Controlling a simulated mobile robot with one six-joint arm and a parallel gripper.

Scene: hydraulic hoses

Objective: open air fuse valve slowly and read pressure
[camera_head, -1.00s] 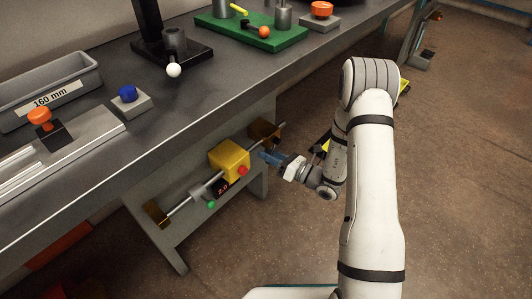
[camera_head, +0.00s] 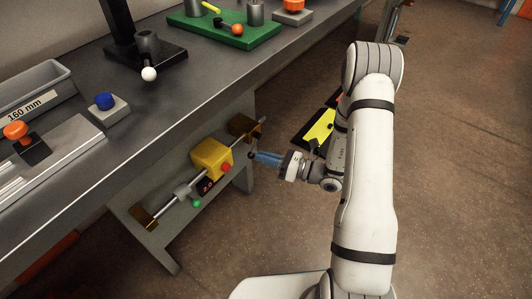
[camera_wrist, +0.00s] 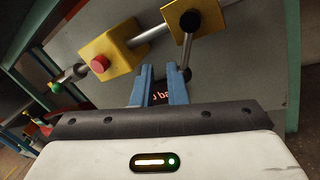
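Under the bench, a metal pipe carries a yellow valve box (camera_head: 212,157) with a red button (camera_head: 226,167); both also show in the wrist view (camera_wrist: 112,48). A small dark display (camera_head: 206,186) with red digits sits beside the box. In the wrist view the display (camera_wrist: 162,97) is partly hidden by my fingers; only "0 ba" shows. A black knob (camera_wrist: 190,21) on a yellow bracket has a lever ending in a black ball (camera_wrist: 185,75). My gripper (camera_head: 256,156) has blue fingers, apart, with nothing visible between their tips. The ball lies beside the right finger; contact cannot be told.
A green knob (camera_head: 197,203) is near the pipe's lower end, by a brass bracket (camera_head: 143,217). The bench top (camera_head: 160,100) overhangs the pipe and holds a grey bin (camera_head: 35,92) and a green board (camera_head: 225,28). A black and yellow object (camera_head: 320,124) lies behind my arm. The floor at right is clear.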

